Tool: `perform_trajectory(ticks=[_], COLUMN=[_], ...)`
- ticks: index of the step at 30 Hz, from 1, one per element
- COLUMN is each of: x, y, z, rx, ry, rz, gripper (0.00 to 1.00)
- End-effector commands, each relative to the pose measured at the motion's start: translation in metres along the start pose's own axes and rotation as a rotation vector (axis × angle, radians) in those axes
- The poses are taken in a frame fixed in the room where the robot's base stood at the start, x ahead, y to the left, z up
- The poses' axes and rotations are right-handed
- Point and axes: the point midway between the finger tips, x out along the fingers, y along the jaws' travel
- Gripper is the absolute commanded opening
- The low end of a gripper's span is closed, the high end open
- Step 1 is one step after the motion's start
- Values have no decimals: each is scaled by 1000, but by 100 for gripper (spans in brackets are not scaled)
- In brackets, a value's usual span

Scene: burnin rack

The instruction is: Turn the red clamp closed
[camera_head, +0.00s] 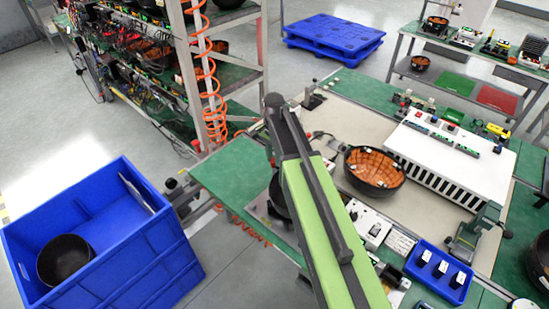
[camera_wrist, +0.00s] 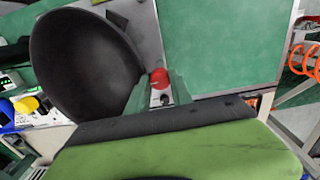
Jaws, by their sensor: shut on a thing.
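The red clamp (camera_wrist: 159,78) shows in the wrist view as a small red knob beside the rim of a black bowl (camera_wrist: 82,62). My gripper (camera_wrist: 160,92) is shut on the clamp, one finger on each side of it. Only the upper part of the clamp shows between the fingers; the turn of its handle cannot be made out. In the head view my green arm hides the clamp and my gripper, and a dark bowl (camera_head: 279,196) shows partly behind the arm.
A copper-lined black bowl (camera_head: 374,171) stands on the workbench, with a white vented unit (camera_head: 450,155) behind and a blue tray (camera_head: 438,272) in front. A blue crate (camera_head: 130,270) holding a bowl stands on the floor at left. A rack with an orange coil (camera_head: 213,110) rises behind.

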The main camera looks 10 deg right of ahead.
Motion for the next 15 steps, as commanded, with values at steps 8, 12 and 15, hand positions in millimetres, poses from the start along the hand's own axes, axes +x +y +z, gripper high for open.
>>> perform_trajectory(ticks=[8,12,15], x=[0,0,0], y=[-1,0,0], z=[0,0,0], rx=[-2,-2,-2], ry=[0,0,0], rz=[-1,-1,-1], gripper=[38,48,48])
